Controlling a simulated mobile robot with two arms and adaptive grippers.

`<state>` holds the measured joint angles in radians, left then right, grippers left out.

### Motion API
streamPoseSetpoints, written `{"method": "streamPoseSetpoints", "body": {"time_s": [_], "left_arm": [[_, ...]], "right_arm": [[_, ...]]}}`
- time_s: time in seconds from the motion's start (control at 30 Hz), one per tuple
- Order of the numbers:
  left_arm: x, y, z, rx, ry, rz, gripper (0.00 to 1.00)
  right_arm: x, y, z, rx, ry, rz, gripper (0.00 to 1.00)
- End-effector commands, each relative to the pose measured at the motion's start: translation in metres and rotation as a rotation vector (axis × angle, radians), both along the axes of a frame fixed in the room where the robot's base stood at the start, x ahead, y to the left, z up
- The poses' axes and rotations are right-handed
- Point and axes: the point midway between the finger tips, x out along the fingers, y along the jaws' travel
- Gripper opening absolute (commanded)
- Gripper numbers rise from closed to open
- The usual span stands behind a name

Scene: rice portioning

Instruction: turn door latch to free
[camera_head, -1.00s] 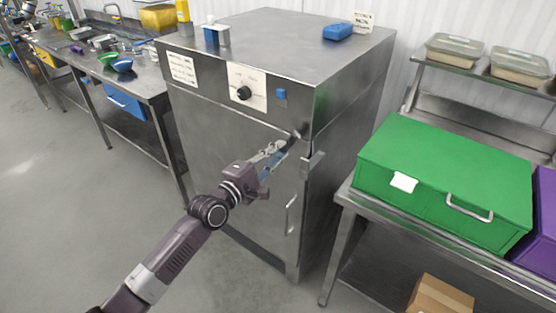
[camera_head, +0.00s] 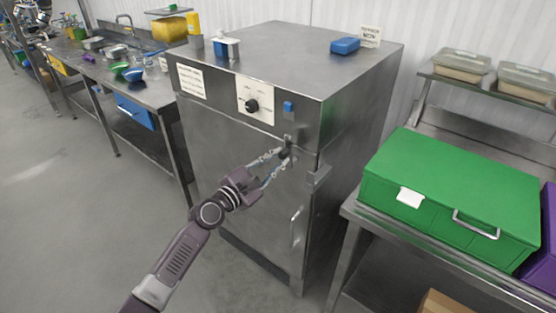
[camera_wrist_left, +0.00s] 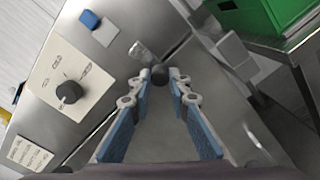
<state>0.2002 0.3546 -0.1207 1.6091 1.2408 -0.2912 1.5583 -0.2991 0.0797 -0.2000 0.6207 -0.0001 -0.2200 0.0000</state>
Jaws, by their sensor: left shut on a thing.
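The steel cabinet's door (camera_head: 225,150) is closed, with a vertical handle (camera_head: 294,228) on its right side. The door latch (camera_head: 286,150) sits at the door's upper right corner, with a dark round knob. My left gripper (camera_head: 281,156) reaches it from the lower left and is shut on the latch knob. In the left wrist view the dark knob (camera_wrist_left: 160,74) sits between the two fingertips, and a pale metal latch plate (camera_wrist_left: 141,53) lies just beyond it. The latch's exact angle is hard to tell. My right gripper is not in view.
A dial panel (camera_head: 252,100) and a blue button (camera_head: 289,107) are above the door. A green box (camera_head: 450,190) stands on a steel table at the right. A sink counter (camera_head: 150,92) is at the left. The floor (camera_head: 90,220) in front is clear.

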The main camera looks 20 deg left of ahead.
Motion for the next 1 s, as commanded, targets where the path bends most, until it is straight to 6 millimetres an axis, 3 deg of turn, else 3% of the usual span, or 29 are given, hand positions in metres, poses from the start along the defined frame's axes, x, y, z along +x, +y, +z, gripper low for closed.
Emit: {"method": "streamPoseSetpoints", "body": {"time_s": [0.37, 0.4, 0.57, 0.87, 1.0], "left_arm": [[0.0, 0.001, 0.0, -0.008, 0.002, 0.002, 0.0], [0.0, 0.001, 0.0, -0.008, 0.002, 0.002, 0.19], [0.0, 0.001, 0.0, -0.007, 0.002, 0.001, 0.35], [-0.002, 0.001, -0.001, -0.005, 0.003, 0.001, 0.35], [-0.013, 0.006, -0.002, -0.006, 0.004, 0.001, 0.35]], "right_arm": [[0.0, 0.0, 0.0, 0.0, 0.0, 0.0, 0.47], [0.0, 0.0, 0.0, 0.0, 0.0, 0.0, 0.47], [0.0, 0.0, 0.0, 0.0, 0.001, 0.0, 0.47], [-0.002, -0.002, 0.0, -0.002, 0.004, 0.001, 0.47], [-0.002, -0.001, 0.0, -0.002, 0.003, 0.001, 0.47]]}}
